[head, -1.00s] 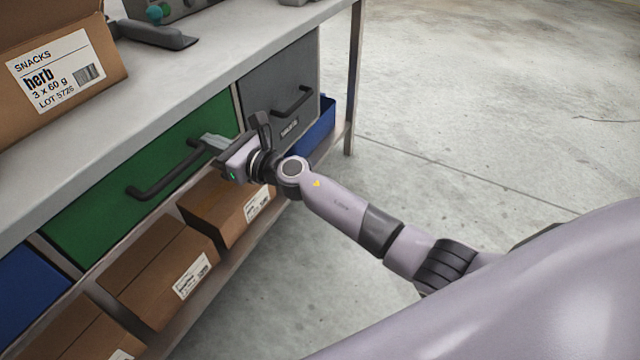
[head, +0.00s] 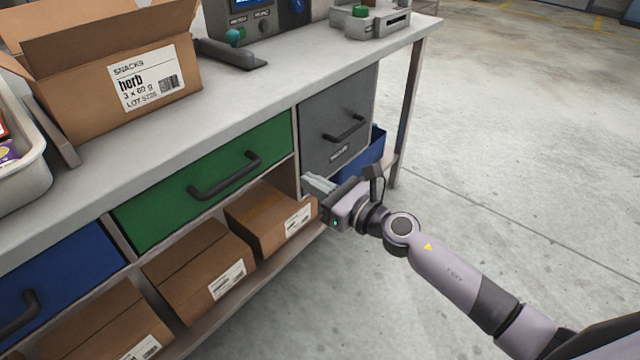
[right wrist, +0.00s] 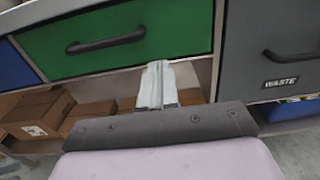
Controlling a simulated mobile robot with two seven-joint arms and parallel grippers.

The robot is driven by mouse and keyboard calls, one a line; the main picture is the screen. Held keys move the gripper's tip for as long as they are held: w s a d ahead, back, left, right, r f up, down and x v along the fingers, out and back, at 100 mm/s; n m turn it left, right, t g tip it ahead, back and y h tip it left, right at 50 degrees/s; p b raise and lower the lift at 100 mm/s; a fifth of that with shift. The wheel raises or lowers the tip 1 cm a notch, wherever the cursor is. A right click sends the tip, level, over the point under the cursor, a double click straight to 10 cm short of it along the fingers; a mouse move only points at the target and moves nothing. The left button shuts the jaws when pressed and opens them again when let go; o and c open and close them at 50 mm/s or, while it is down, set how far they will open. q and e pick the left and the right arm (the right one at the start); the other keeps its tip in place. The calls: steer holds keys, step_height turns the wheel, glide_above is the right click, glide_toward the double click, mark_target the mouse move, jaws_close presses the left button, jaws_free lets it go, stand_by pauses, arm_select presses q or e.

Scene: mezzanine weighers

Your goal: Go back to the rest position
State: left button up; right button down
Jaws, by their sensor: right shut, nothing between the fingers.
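My right gripper (head: 318,184) is shut and empty. It is in front of the bench, below and right of the green drawer's handle and apart from it in the head view. In the right wrist view its closed fingers (right wrist: 156,86) point toward the bench, near the lower edge of the green drawer (right wrist: 120,38). The green drawer (head: 150,215) looks shut, with a dark handle (head: 226,178). My right arm reaches in from the lower right. My left gripper is not in view.
A grey waste drawer (head: 335,100) and a blue drawer (head: 75,270) flank the green one. Cardboard boxes (head: 200,262) sit on the lower shelf. An open snack carton (head: 90,100) and a metal tray (head: 25,185) stand on the bench top (head: 225,105). The floor at right is clear.

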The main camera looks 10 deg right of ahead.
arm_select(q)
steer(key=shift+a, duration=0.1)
arm_select(e)
steer(key=shift+v, duration=0.75)
steer(key=s+d+f+n+g+h, duration=0.1)
steer(key=s+d+f+n+h, duration=0.15)
steer(key=s+f+n, duration=0.65)
steer(key=s+d+f+n+g+h, duration=0.25)
steer(key=s+n, duration=0.55)
steer(key=n, duration=0.4)
steer(key=s+d+f+n+g+h, duration=0.1)
steer(key=s+d+f+n+h, duration=0.15)
steer(key=s+f+n, duration=0.5)
arm_select(q)
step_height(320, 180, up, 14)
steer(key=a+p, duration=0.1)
steer(key=p, duration=1.6)
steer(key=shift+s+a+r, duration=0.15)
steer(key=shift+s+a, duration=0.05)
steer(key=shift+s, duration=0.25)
arm_select(e)
step_height(320, 180, up, 16)
steer(key=s+n, duration=0.1)
steer(key=n, duration=0.1)
steer(key=shift+s+d+r+n+h, duration=0.15)
steer(key=shift+s+d+n+h, duration=0.05)
steer(key=shift+s+n+h, duration=0.2)
